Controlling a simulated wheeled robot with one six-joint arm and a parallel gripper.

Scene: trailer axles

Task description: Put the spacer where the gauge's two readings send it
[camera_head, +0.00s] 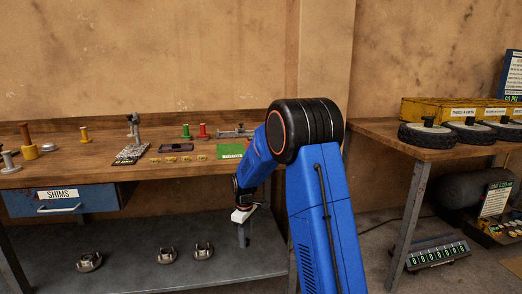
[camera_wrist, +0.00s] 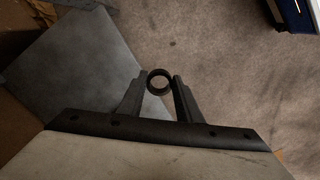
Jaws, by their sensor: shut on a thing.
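My gripper (camera_wrist: 158,88) is shut on a dark ring, the spacer (camera_wrist: 159,72), which sits between its fingertips in the wrist view. In the head view my gripper (camera_head: 243,232) hangs in front of the bench edge, below the worktop; the spacer cannot be made out there. A small upright instrument (camera_head: 134,122), possibly the gauge, stands at the back of the bench. No readings are legible. A yellow post (camera_head: 84,135), a green post (camera_head: 186,132) and a red post (camera_head: 203,131) stand along the bench.
A blue SHIMS drawer (camera_head: 60,201) hangs below. Several metal fittings rest on the lower shelf (camera_head: 140,264). A right table (camera_head: 400,140) holds wheels and yellow bins.

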